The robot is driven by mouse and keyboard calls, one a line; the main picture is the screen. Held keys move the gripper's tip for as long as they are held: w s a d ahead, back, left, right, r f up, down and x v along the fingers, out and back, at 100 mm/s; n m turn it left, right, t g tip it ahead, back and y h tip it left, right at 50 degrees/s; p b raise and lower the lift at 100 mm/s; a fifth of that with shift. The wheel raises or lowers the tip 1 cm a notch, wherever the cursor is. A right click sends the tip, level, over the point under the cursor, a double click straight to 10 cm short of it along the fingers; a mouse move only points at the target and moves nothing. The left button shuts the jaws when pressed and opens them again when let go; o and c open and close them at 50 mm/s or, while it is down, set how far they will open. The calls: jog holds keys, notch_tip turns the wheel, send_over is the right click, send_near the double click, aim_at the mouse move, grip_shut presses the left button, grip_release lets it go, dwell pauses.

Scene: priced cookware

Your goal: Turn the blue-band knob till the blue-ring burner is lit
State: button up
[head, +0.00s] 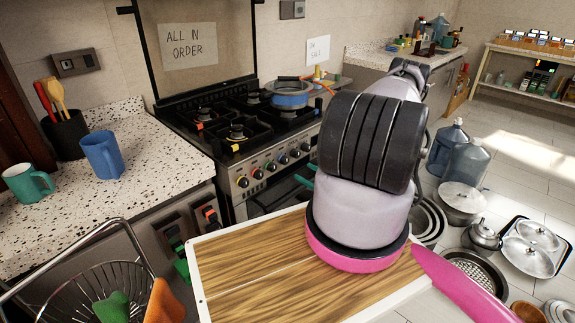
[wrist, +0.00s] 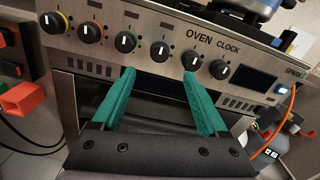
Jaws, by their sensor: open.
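The stove's front panel carries a row of black knobs with white pointer marks. In the wrist view the left ones show a yellow band (wrist: 52,22), a red band (wrist: 90,31) and a green band (wrist: 125,42). The fifth knob (wrist: 191,60) seems to have a bluish edge, but its band is hard to make out. My gripper (wrist: 159,73) is open and empty, its teal fingers pointing at the panel just below the middle knobs. A blue pan (head: 290,98) stands on the back right of the hob; a blue-ring burner and any flame are not clearly visible.
A speckled counter with a blue mug (head: 102,154) is left of the stove (head: 237,140). A wooden board (head: 235,268) lies in front. Pots and water jugs (head: 468,160) stand on the floor at right. An orange cord (wrist: 287,125) hangs at the panel's right.

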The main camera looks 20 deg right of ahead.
aim_at(287, 162)
jog(key=x, duration=0.9)
jog(key=shift+w+a, duration=0.1)
jog(key=shift+w, duration=0.1)
grip_shut()
